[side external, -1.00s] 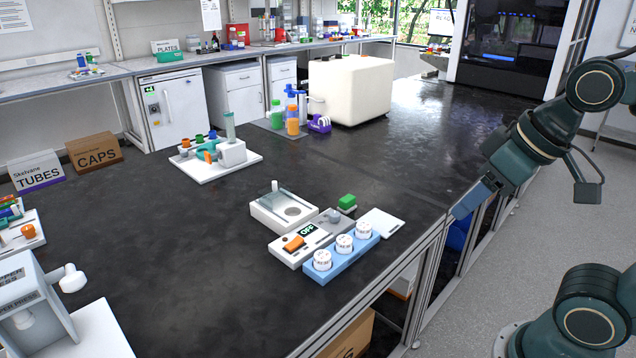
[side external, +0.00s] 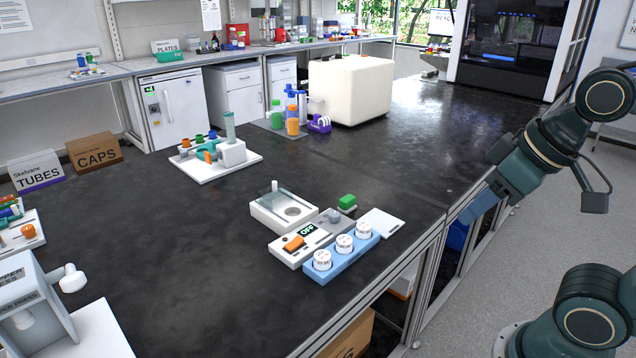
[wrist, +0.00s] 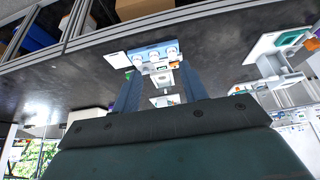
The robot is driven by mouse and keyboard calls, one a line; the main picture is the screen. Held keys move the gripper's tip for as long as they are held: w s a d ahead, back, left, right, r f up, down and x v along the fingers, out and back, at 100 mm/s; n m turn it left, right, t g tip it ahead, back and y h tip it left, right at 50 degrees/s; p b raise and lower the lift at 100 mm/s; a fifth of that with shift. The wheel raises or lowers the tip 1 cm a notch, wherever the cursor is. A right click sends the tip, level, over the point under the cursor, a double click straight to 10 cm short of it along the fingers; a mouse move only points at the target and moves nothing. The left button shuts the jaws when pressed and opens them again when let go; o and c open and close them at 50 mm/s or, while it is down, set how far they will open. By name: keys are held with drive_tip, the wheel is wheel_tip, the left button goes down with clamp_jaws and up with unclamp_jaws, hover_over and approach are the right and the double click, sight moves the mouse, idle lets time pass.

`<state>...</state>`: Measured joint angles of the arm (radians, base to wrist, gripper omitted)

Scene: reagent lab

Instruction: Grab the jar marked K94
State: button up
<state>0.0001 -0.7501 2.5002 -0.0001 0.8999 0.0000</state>
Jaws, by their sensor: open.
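Three white-lidded jars stand in a row in a blue rack near the table's front edge: a left jar (side external: 322,260), a middle jar (side external: 344,243) and a right jar (side external: 363,230). Their lid markings are too small to read, so I cannot tell which is K94. The blue rack (side external: 318,278) also shows in the wrist view (wrist: 145,55), between my fingers and farther off. My gripper (side external: 468,214) is open and empty, right of the rack and apart from it, near the table edge. In the wrist view its two fingers (wrist: 158,92) stand wide apart.
Beside the rack are a device with an orange switch marked OFF (side external: 290,250), a white tray device (side external: 270,215), a green block (side external: 347,201) and a white plate (side external: 383,223). A white press (side external: 30,305) stands front left. The dark table (side external: 190,260) is clear between.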

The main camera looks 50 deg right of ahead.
idle(0.3)
drive_tip(key=w+d+f+n+g+y, duration=0.1)
drive_tip(key=w+d+f+n+y, duration=0.1)
drive_tip(key=w+f+n, duration=0.4)
drive_tip(key=w+d+f+n+g+y, duration=0.1)
drive_tip(key=w+d+f+y, duration=0.15)
drive_tip(key=w, duration=0.65)
drive_tip(key=w+d+f+n+t+y, duration=0.1)
drive_tip(key=w+d+f+t+y, duration=0.1)
drive_tip(key=d+f, duration=0.4)
drive_tip(key=w+d+f+n+t+y, duration=0.1)
drive_tip(key=w+d+f+t+y, duration=0.1)
drive_tip(key=d+f, duration=0.4)
drive_tip(key=shift+f+t+y, duration=0.25)
drive_tip(key=shift+t+y, duration=0.4)
drive_tip(key=shift+t, duration=0.25)
drive_tip(key=shift+w, duration=0.15)
